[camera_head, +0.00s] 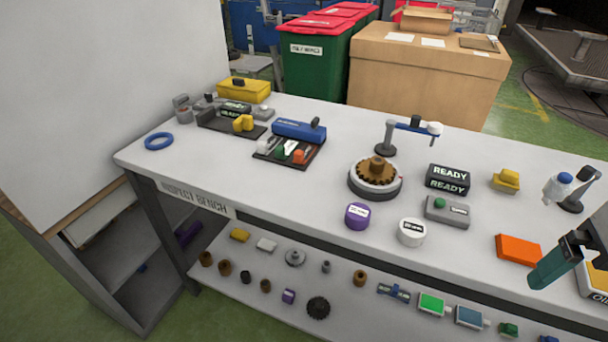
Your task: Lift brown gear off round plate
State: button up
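The brown gear (376,171) is a toothed disc with a raised hub. It lies flat on top of the round plate (375,190), a white and dark turntable at the middle of the bench.
Behind the gear stands a lamp-like stand (386,150). Right of it are a READY display (448,180) and a grey button box (447,212). A purple puck (357,216) and a white puck (411,232) lie in front.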

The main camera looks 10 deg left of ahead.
aim_at(375, 170)
jog(key=u, duration=0.6)
jog(key=k, duration=0.4)
jog(key=u, duration=1.55)
jog(key=i, duration=0.75)
jog(key=z, duration=0.75)
jog(key=i, duration=0.75)
jog(key=z, duration=0.7)
